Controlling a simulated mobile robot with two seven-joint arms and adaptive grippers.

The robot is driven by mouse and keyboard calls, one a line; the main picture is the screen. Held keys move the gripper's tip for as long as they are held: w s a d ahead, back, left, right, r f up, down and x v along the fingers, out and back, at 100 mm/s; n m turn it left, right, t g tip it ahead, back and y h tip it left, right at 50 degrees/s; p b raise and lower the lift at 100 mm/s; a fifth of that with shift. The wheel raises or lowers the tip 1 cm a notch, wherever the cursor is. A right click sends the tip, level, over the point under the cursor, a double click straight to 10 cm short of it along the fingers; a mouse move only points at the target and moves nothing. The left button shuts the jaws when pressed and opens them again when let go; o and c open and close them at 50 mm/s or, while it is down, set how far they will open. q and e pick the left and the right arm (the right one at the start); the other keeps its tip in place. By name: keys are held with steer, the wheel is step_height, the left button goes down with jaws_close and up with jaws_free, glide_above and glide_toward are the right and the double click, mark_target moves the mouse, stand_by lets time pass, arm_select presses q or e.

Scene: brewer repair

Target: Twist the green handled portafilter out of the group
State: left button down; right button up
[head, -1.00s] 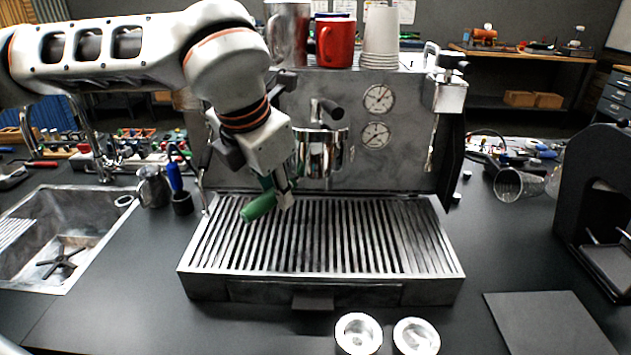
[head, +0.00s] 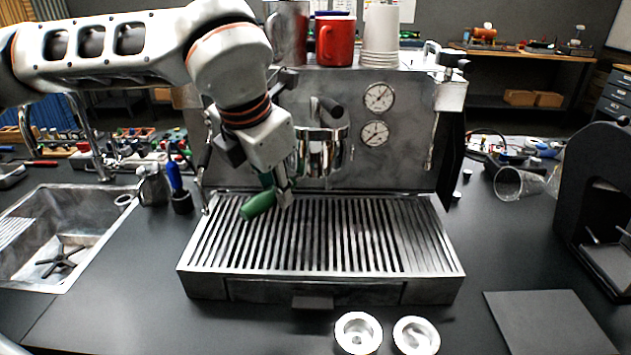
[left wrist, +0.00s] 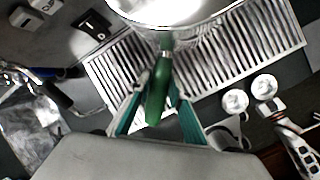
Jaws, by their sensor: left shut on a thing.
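The green handle of the portafilter (head: 258,205) sticks out toward the front left, over the drip tray, and tilts downward. My left gripper (head: 282,196) is shut on it. In the left wrist view the green handle (left wrist: 157,100) lies between the two teal-lined fingers, and its metal neck runs up to the round chrome group. In the head view the chrome group (head: 322,152) is on the machine's front; the gripper partly hides where the portafilter meets it.
The slatted drip tray (head: 440,262) lies below the gripper. A red mug (head: 336,42) and stacked cups (head: 381,35) stand on top of the machine. Two metal baskets (head: 358,333) sit in front. A sink (head: 40,235) is at left; a dark mat (head: 550,322) lies at right.

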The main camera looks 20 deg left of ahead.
arm_select(q)
steer(key=shift+f+b, duration=0.35)
steer(key=shift+b, duration=0.3)
arm_select(e)
steer(key=shift+s+f, duration=0.25)
steer(key=shift+f, duration=0.6)
stand_by(1.4)
arm_select(q)
steer(key=shift+f+b, duration=0.7)
steer(key=shift+f, duration=0.1)
arm_select(e)
steer(key=shift+s+f, duration=0.3)
steer(key=shift+f, duration=0.65)
stand_by(0.9)
stand_by(1.0)
